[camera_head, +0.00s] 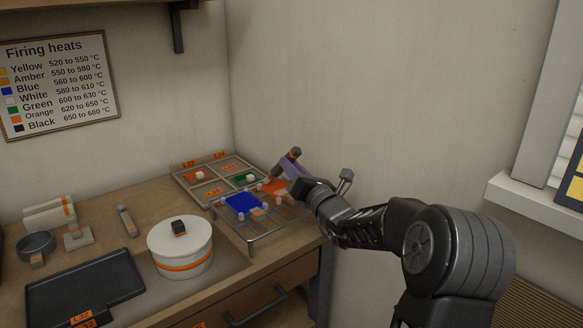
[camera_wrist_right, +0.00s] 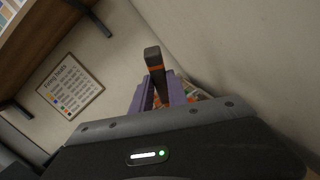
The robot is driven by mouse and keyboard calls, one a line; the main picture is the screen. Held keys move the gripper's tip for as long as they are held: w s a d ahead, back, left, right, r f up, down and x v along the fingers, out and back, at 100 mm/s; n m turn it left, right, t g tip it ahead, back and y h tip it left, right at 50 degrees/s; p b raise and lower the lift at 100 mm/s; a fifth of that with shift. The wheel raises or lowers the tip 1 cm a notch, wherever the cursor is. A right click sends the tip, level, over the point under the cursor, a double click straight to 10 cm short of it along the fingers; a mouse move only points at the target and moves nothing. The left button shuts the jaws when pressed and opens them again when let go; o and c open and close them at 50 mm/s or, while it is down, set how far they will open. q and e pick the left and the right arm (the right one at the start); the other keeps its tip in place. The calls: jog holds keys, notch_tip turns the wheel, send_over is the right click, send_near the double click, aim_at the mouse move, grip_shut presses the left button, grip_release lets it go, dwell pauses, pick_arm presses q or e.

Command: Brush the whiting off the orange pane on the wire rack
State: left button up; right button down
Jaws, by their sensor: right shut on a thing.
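The wire rack (camera_head: 286,216) stands on the bench near the wall corner in the head view. A blue pane (camera_head: 242,203) lies on its left part. The orange pane (camera_head: 271,187) lies behind and to the right, partly hidden by my right gripper; I cannot make out the whiting on it. My right gripper (camera_head: 286,168), with purple fingers, is shut on a brush (camera_head: 295,152) just above the orange pane. Its dark, orange-banded handle rises between the fingers in the right wrist view (camera_wrist_right: 154,62); the bristles are hidden. My left gripper is not in view.
A sectioned tray (camera_head: 181,190) with coloured pieces stands behind the rack. A white lidded pot (camera_head: 181,260) stands to its left, with a dark tray (camera_head: 75,298) at the front left. The wall is close behind the rack.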

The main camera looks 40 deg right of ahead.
jog(key=shift+d+b+v, duration=0.15)
jog(key=shift+v, duration=0.6)
jog(key=shift+d+b+v, duration=0.15)
jog(key=shift+v, duration=0.55)
jog(key=shift+s+r, duration=0.1)
jog(key=shift+s, duration=0.05)
jog(key=shift+s, duration=0.15)
jog(key=shift+d+v, duration=0.1)
jog(key=shift+v, duration=0.55)
jog(key=shift+d+v, duration=0.15)
jog(key=shift+v, duration=0.45)
jog(key=shift+r, duration=0.2)
jog(key=shift+a+b+x, duration=0.2)
jog(key=shift+b+x, duration=0.3)
jog(key=shift+x, duration=0.55)
jog(key=shift+w, duration=0.45)
jog(key=shift+w, duration=0.15)
